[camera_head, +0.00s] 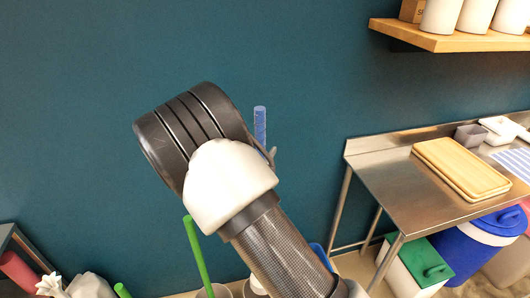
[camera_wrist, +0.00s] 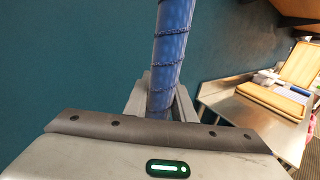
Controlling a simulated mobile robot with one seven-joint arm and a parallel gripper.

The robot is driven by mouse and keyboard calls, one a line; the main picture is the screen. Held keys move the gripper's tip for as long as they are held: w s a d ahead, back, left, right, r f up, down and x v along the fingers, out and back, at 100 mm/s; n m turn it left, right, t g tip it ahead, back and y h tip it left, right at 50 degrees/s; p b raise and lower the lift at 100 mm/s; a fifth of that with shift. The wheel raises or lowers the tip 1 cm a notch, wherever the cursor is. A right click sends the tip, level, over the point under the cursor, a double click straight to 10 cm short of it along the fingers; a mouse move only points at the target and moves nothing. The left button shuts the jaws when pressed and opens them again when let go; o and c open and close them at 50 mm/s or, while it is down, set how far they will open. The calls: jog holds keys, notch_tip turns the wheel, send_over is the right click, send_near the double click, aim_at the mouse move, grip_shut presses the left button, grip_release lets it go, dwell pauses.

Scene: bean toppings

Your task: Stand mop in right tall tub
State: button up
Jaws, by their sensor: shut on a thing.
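The mop's blue handle (camera_head: 260,122) rises behind my arm in the head view. In the wrist view the blue handle (camera_wrist: 173,45) stands almost upright, leaning slightly right at the top, between the fingers of my gripper (camera_wrist: 160,100). My gripper is shut on it. The mop's lower end is hidden. In the head view my arm covers most of my gripper. I cannot tell which tub is the right tall one.
A steel table (camera_head: 400,195) with wooden boards (camera_head: 460,167) stands at the right. Below it are a green-lidded bin (camera_head: 418,262) and a blue bin (camera_head: 470,250). A wooden shelf (camera_head: 455,40) hangs upper right. The wall behind the handle is bare.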

notch_tip(320, 180, down, 22)
jog(key=b, duration=1.6)
jog(key=shift+f, duration=0.15)
dwell(0.3)
dwell(0.4)
jog(key=o, duration=1.1)
jog(key=shift+o, duration=0.2)
jog(key=shift+f, duration=0.1)
jog(key=v, duration=1.7)
jog(key=shift+s+p, duration=0.2)
jog(key=shift+p, duration=0.2)
